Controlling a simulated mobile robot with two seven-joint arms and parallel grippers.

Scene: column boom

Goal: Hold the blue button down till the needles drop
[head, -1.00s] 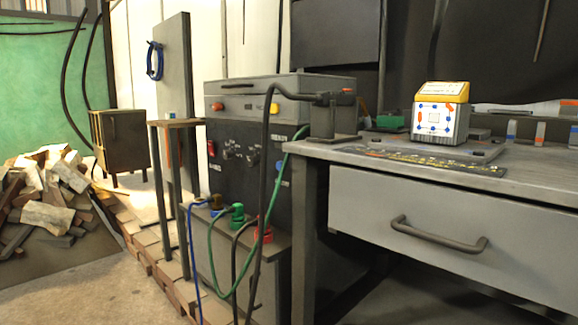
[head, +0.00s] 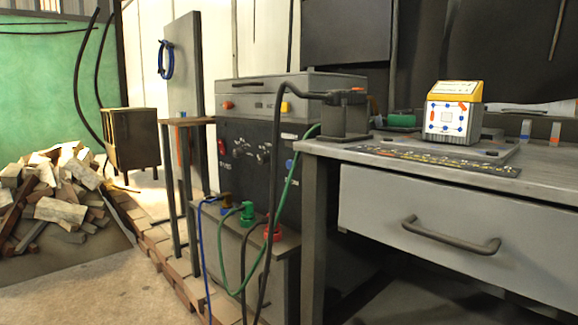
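A blue button (head: 289,164) sits on the dark front of the control cabinet (head: 247,158), partly behind a green hose and close to the workbench. The same front carries a red switch (head: 222,147) and several dark knobs (head: 263,153). An orange button (head: 228,105) and a yellow button (head: 286,107) are on the grey upper unit (head: 262,92). No needles can be made out at this distance. Neither of my grippers is in view, and nothing touches the blue button.
A workbench with a drawer (head: 440,210) fills the right side, with a white and yellow box (head: 452,115) on top. Hoses hang before the cabinet. A narrow stand (head: 188,122) is left of it. A log pile (head: 62,190) lies far left. Bare floor (head: 90,285) is at lower left.

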